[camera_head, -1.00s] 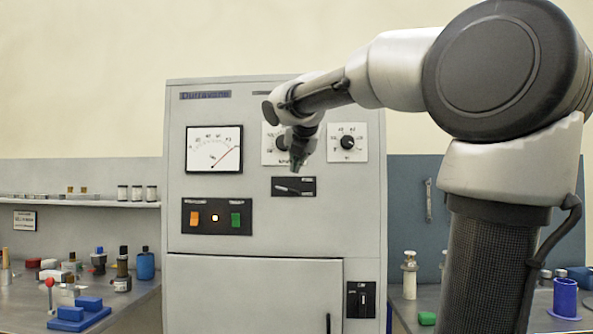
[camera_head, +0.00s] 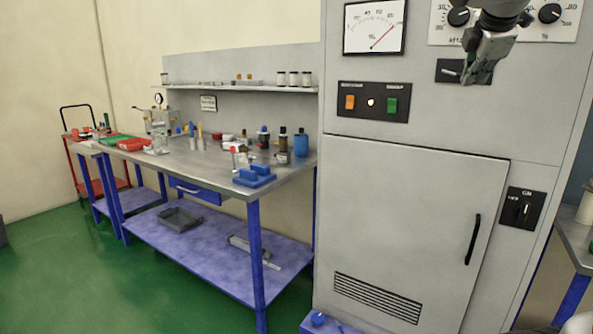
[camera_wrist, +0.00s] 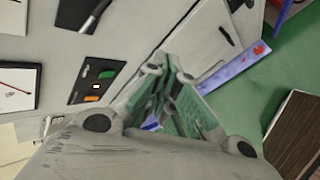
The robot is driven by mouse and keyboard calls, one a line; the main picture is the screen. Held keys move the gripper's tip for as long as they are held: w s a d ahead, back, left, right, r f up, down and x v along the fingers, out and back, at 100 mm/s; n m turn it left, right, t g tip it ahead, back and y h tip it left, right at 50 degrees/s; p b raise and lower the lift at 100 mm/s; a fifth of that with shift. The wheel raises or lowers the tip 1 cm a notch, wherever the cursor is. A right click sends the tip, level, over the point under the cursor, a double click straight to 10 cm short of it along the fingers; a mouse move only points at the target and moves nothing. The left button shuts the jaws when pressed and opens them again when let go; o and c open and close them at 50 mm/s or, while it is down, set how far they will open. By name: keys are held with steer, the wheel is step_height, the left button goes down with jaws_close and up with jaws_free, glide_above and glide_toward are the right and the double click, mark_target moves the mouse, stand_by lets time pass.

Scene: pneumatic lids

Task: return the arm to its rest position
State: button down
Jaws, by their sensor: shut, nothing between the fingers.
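My gripper (camera_head: 472,76) is at the top right of the head view, pointing down in front of the grey cabinet's face. It partly covers a small black lever panel (camera_head: 447,71). In the wrist view my gripper (camera_wrist: 168,78) is shut and empty, its fingers converging. The grey cabinet (camera_head: 410,190) has a closed door with a black handle (camera_head: 473,239). Most of my arm is outside the head view.
Above the door are a gauge (camera_head: 374,27), an orange switch (camera_head: 350,102), a lit lamp and a green switch (camera_head: 393,105). A metal-topped workbench (camera_head: 205,165) with several small items stands to the left. Green floor (camera_head: 60,270) is clear at lower left.

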steer(key=s+a+f+m+g+y, duration=0.25)
steer(key=s+f+m, duration=0.55)
steer(key=s+f, duration=0.45)
steer(key=s+a+f+m+g+y, duration=0.1)
steer(key=s+a+f+m+g, duration=0.15)
steer(key=s+f+m, duration=0.85)
steer(key=w+d+r+n+t+h, duration=0.1)
steer(key=w+d+r+n, duration=0.1)
steer(key=w+r+n, duration=0.5)
steer(key=w+d+r+n+t+h, duration=0.2)
steer(key=w+r+n, duration=0.4)
steer(key=w, duration=0.4)
steer(key=w+d+r+n+t+h, duration=0.15)
steer(key=w+r+n, duration=0.25)
steer(key=r+n, duration=0.4)
steer(key=w+r+n+t, duration=0.2)
steer(key=w+r+n, duration=0.3)
steer(key=r, duration=0.5)
steer(key=w+d+f+n, duration=0.4)
steer(key=w+f, duration=0.3)
steer(key=w, duration=0.3)
steer(key=shift+w+d+f, duration=0.2)
steer(key=shift+d+f, duration=0.1)
steer(key=shift+d, duration=0.3)
